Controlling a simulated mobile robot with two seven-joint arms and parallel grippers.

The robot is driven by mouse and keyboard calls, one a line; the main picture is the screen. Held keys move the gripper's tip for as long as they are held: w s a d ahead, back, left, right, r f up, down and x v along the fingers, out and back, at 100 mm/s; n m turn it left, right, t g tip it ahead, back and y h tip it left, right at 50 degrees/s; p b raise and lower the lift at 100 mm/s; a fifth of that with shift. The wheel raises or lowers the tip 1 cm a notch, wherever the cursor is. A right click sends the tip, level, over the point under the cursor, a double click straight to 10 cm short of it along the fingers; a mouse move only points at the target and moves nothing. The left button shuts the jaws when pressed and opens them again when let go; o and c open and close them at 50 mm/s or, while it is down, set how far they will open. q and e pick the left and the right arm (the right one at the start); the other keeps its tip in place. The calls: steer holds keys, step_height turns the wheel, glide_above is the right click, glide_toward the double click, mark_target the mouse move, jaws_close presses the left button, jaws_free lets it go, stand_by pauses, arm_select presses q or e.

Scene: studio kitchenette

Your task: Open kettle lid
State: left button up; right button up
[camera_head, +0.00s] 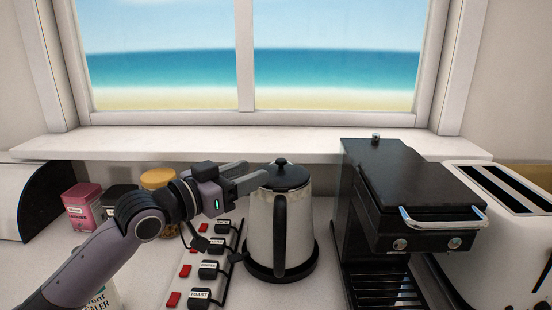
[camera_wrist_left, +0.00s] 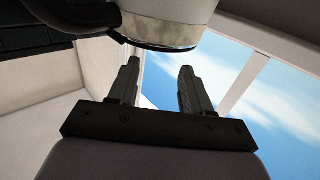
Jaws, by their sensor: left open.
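The kettle (camera_head: 296,228) is silver with a black handle, black base and black lid (camera_head: 283,175) with a round knob on top. It stands upright on the counter and its lid looks shut. My left gripper (camera_head: 254,177) is open and empty, with its fingers pointing at the kettle's upper left side near the lid. In the left wrist view the two fingers (camera_wrist_left: 157,84) are spread apart, and part of the kettle (camera_wrist_left: 165,25) shows above them. Whether a finger touches the kettle I cannot tell. My right gripper is in neither view.
A black coffee machine (camera_head: 400,195) stands right of the kettle, with a white toaster (camera_head: 505,220) beyond it. A power strip with labelled plugs (camera_head: 207,270) lies on the left. A pink tin (camera_head: 82,208) and jars stand farther left. The windowsill (camera_head: 200,146) runs behind.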

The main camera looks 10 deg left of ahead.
mark_target(277, 163)
arm_select(q)
steer(key=shift+p+x, duration=0.75)
steer(key=shift+x, duration=2.65)
steer(key=shift+d, duration=0.1)
jaws_close()
